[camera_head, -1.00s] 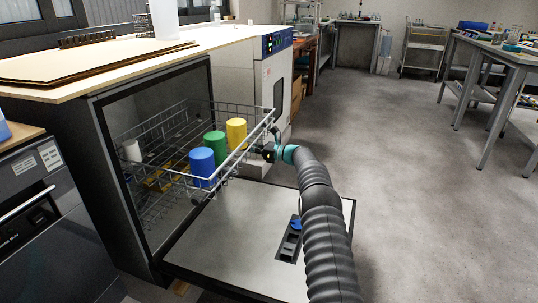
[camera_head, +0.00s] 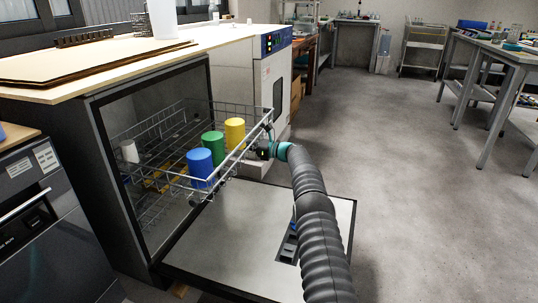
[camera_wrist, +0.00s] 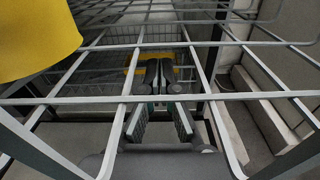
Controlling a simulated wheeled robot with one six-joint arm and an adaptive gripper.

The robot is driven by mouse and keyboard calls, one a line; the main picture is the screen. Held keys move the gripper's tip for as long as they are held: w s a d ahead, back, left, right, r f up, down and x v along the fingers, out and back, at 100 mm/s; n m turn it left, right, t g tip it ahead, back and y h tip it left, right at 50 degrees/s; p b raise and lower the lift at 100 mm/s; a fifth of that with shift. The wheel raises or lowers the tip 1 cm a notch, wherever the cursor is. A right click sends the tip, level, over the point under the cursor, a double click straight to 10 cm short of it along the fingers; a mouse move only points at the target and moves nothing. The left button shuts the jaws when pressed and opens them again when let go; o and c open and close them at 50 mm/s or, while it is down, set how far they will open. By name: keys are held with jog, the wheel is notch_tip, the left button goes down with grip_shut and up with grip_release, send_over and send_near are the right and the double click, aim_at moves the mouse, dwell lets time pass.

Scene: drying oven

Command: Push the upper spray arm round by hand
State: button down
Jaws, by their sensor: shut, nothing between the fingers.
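The upper rack (camera_head: 182,172) is pulled out of the open dishwasher (camera_head: 107,160). A yellow bar under the rack, apparently the upper spray arm (camera_head: 160,182), is partly hidden by wires and cups. A yellow piece, apparently the same bar (camera_wrist: 133,71), shows beyond my fingers in the wrist view. My gripper (camera_head: 257,151) is at the rack's outer right end. In the wrist view my gripper (camera_wrist: 160,80) is shut and empty, seen through the rack wires, with the fingers pointing toward the yellow piece. I cannot tell whether they touch it.
A blue cup (camera_head: 200,168), a green cup (camera_head: 213,145) and a yellow cup (camera_head: 235,132) stand on the rack. The yellow cup fills the wrist view's upper left corner (camera_wrist: 35,40). The lowered door (camera_head: 235,235) lies below. Open floor (camera_head: 420,190) is at right.

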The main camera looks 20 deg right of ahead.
jog(key=shift+w+a, duration=0.35)
jog(key=shift+w, duration=0.35)
jog(key=shift+a, duration=0.1)
jog(key=v, duration=1.1)
jog(key=shift+s, duration=0.15)
dwell(0.4)
